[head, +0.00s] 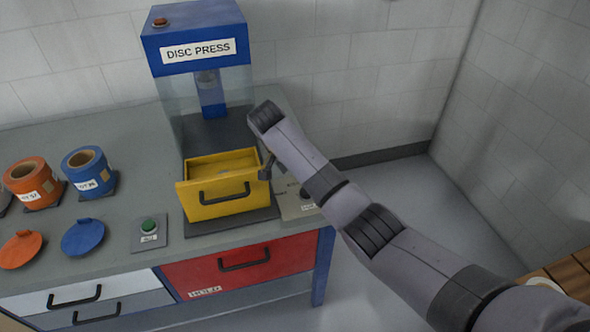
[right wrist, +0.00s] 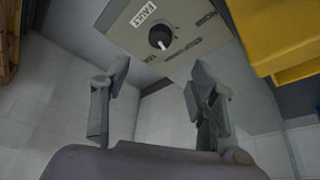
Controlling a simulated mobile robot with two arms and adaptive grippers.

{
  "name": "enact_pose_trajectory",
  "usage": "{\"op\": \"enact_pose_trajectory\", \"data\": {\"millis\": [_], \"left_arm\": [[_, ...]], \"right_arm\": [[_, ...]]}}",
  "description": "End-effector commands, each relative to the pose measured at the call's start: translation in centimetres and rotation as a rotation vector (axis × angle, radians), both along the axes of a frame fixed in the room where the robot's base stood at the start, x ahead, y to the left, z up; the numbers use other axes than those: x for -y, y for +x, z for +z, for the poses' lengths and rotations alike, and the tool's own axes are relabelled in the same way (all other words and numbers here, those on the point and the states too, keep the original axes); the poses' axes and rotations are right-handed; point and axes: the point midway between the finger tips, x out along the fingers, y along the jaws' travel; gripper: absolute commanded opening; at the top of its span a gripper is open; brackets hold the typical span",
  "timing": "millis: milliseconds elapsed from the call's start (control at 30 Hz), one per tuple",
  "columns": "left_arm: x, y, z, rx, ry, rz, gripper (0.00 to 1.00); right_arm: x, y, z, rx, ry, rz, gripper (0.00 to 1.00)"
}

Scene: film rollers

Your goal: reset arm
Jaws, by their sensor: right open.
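My right arm reaches in from the right in the head view. Its gripper (head: 268,172) is beside the right side of the yellow drawer (head: 215,207), mostly hidden behind the wrist. In the right wrist view my right gripper (right wrist: 155,95) is open, with nothing between its fingers. Ahead of it is a panel with a black knob (right wrist: 159,38) and printed labels. The panel (head: 292,203) also shows in the head view, partly covered by the arm. My left gripper is not in view.
The blue disc press (head: 200,40) stands behind the yellow drawer. Left on the bench are an orange roll (head: 33,183), a blue roll (head: 88,172), two round lids and a green button (head: 149,227). A red drawer (head: 240,262) is below. Open floor lies right of the bench.

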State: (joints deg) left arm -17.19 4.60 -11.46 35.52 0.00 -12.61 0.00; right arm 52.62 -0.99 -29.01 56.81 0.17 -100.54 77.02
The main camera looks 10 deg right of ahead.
Motion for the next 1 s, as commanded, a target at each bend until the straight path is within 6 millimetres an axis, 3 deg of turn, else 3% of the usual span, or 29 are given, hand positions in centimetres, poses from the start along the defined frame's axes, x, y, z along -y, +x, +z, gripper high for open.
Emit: {"op": "enact_pose_trajectory", "data": {"millis": [467,600,767,900,1000], "left_arm": [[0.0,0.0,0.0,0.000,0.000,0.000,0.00],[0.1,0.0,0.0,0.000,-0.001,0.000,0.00],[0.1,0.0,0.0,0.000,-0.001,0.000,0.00],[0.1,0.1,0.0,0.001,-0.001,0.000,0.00],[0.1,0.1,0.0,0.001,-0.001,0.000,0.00]], "right_arm": [[-0.1,0.0,0.1,0.000,0.000,0.000,0.54],[-0.4,-1.0,-1.4,-0.017,0.014,0.042,0.54],[-1.4,-5.4,-6.4,-0.066,0.069,0.216,0.54],[-1.8,-11.5,-10.7,-0.095,0.123,0.420,0.54],[-1.4,-16.3,-12.7,-0.102,0.146,0.553,0.54]]}}
